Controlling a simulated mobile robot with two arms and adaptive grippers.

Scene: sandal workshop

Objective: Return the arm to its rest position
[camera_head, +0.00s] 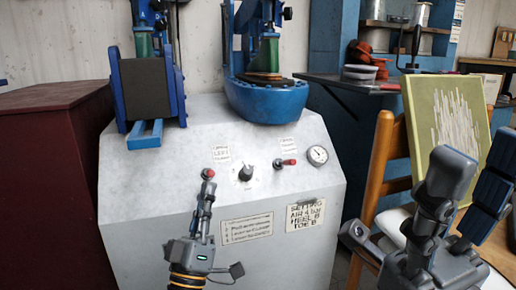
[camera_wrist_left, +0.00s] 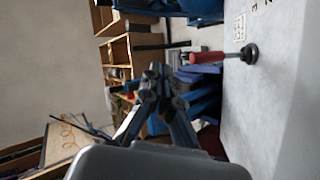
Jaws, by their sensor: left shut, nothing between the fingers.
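My left gripper (camera_head: 207,189) is upright in front of the grey machine's sloping panel, its slim fingers together with nothing between them. Its tips are just below the left red-handled lever (camera_head: 208,173) in the head view; whether they touch it I cannot tell. In the left wrist view, the closed fingertips (camera_wrist_left: 160,76) show beside a red lever handle (camera_wrist_left: 206,58), with a gap between. My right gripper (camera_head: 468,178) is large and close at the right edge of the head view, its fingers apart and empty, partly cut off.
The grey machine (camera_head: 150,200) carries two blue presses (camera_head: 265,97), a black knob (camera_head: 245,173), a second red lever (camera_head: 286,163) and a gauge (camera_head: 318,155). A dark red cabinet (camera_head: 45,190) stands left. A wooden chair (camera_head: 383,160) with a green panel (camera_head: 440,115) stands right.

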